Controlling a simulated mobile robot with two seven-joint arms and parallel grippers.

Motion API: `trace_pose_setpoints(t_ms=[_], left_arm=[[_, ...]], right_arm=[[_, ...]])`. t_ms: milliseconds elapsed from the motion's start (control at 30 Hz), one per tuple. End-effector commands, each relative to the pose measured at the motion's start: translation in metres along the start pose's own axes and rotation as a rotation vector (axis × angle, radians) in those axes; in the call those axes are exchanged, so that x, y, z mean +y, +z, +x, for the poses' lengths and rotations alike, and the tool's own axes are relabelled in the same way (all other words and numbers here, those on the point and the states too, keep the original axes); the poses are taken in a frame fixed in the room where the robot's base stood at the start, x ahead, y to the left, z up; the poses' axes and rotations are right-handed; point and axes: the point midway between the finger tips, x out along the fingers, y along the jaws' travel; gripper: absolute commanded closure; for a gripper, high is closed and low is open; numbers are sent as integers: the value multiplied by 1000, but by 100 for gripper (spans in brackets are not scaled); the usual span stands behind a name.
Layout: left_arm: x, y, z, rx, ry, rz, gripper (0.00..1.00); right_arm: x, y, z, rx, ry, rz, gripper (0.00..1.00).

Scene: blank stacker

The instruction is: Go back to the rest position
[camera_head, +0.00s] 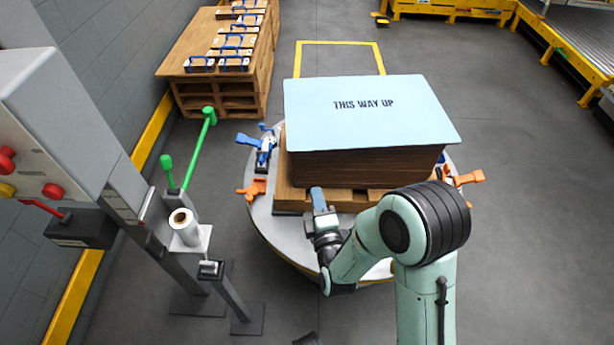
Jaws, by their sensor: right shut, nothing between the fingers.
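My right gripper (319,200) is at the end of my pale green arm, which rises from the lower right and bends to the left. It is shut and empty. It is in front of the near left corner of a large stack of brown sheets (350,167) with a light blue top sheet (370,120) reading "THIS WAY UP". I cannot tell whether the gripper touches the wooden pallet (290,197) beneath the stack. My left gripper is not in view; a small dark piece at the bottom edge is unclear.
The pallet sits on a round table (265,225) with blue (263,148) and orange clamps (252,190). A wrapping post with a film roll (184,225) and green handles (200,150) stands left.

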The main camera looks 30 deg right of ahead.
Motion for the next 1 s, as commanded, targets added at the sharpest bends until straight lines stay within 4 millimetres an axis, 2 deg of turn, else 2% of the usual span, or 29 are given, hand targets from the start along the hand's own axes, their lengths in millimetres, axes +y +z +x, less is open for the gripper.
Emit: trace_pose_setpoints(t_ms=[267,367,467,567,667,700,767,800,900,1000], left_arm=[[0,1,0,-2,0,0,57],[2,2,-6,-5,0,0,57],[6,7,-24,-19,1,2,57],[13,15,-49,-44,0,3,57],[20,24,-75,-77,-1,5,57],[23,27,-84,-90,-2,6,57],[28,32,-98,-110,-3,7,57],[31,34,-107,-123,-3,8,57],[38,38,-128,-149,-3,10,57],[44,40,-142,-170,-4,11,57]], right_arm=[[0,0,-3,0,-1,1,100],[-6,-2,-4,9,-42,35,100],[-30,-6,-10,25,-181,154,100],[-74,-11,-30,4,-430,366,100],[-124,-16,-70,-108,-729,624,100],[-142,-17,-90,-179,-845,726,100],[-164,-20,-125,-313,-1011,872,100],[-175,-22,-149,-414,-1113,960,100],[-188,-29,-206,-688,-1319,1139,100],[-188,-36,-251,-935,-1452,1247,100]])
